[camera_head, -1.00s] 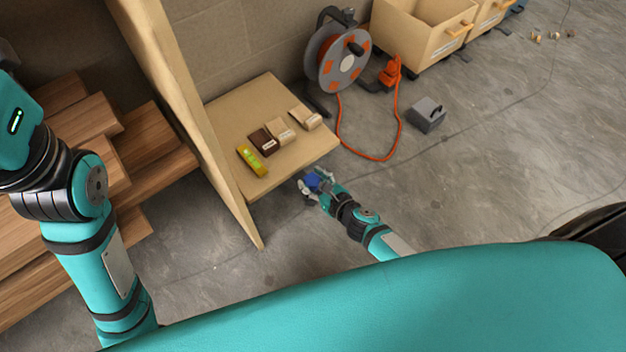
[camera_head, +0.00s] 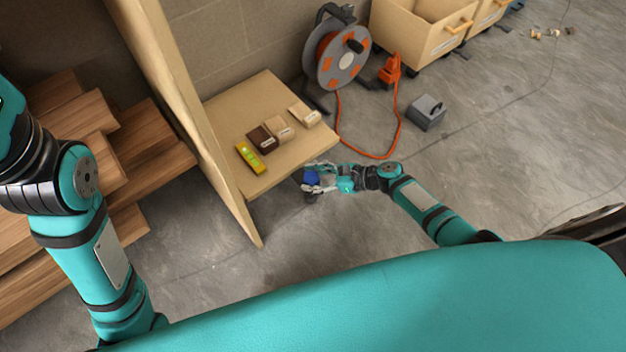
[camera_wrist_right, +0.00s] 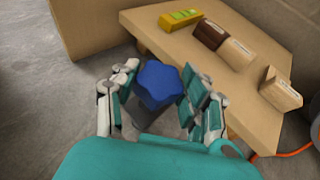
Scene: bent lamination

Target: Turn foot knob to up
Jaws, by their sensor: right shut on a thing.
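The blue foot knob (camera_head: 312,178) is beside the front edge of the wooden board, low near the floor. In the right wrist view the knob (camera_wrist_right: 158,85) has a lobed, star-like shape and sits on a dark cylindrical part. My right gripper (camera_head: 310,179) is around the knob, with one finger on each side; it also shows in the right wrist view (camera_wrist_right: 160,95). Its fingers are shut on the knob. My left arm comes in at the left, and its gripper is out of view.
On the wooden board (camera_head: 225,115) lie a yellow level (camera_head: 250,158) and several sample blocks (camera_head: 279,128). An upright wooden panel (camera_head: 190,90) stands left of it. An orange cable reel (camera_head: 340,55), a grey box (camera_head: 427,112) and wooden crates (camera_head: 410,35) stand behind.

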